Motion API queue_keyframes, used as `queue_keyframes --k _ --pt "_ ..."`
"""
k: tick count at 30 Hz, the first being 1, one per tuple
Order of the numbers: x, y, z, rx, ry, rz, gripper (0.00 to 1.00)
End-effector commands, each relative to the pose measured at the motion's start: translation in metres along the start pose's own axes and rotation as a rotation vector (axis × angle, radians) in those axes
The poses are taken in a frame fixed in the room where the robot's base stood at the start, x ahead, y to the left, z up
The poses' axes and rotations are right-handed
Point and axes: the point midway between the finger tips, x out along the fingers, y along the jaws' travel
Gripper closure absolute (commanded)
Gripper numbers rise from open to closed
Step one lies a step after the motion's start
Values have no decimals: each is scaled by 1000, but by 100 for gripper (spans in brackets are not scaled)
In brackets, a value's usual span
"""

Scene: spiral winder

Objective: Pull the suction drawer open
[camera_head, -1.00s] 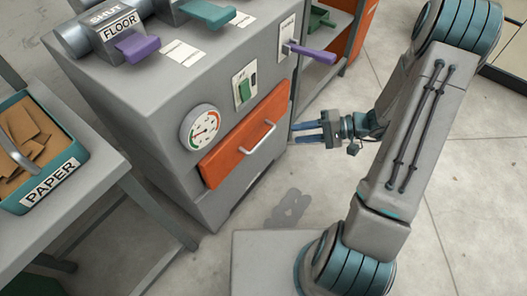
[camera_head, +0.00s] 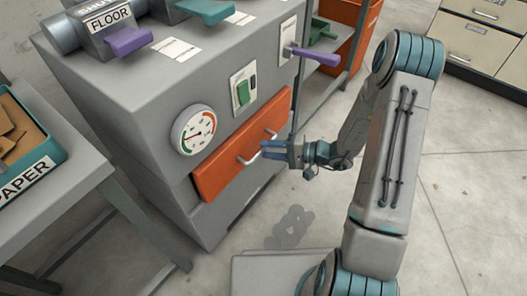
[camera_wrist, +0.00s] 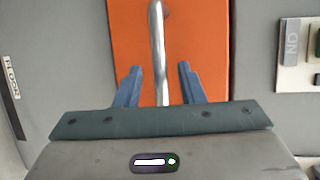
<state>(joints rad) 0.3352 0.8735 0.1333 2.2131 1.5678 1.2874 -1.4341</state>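The suction drawer (camera_head: 222,172) is an orange front set low in the grey machine, with a silver bar handle (camera_head: 256,150). The drawer front looks flush or nearly flush with the machine. In the wrist view the handle (camera_wrist: 157,45) runs down the orange front (camera_wrist: 200,50) and passes between my two blue fingers. My gripper (camera_wrist: 160,85) is open, one finger on each side of the bar with gaps showing. In the head view my gripper (camera_head: 277,150) is at the right part of the handle and hides some of it.
Above the drawer are a round gauge (camera_head: 193,130), a green switch (camera_head: 243,91) and a purple lever (camera_head: 305,54). A table with a paper bin (camera_head: 45,165) stands at the left.

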Motion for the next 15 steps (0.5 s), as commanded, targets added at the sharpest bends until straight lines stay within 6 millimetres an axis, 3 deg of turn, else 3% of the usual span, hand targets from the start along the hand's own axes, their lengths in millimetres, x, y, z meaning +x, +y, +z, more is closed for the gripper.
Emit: queue_keyframes --k 6,15 --pt "22 0 0 -1 -1 -1 64" --pt "25 0 0 -1 0 0 64"
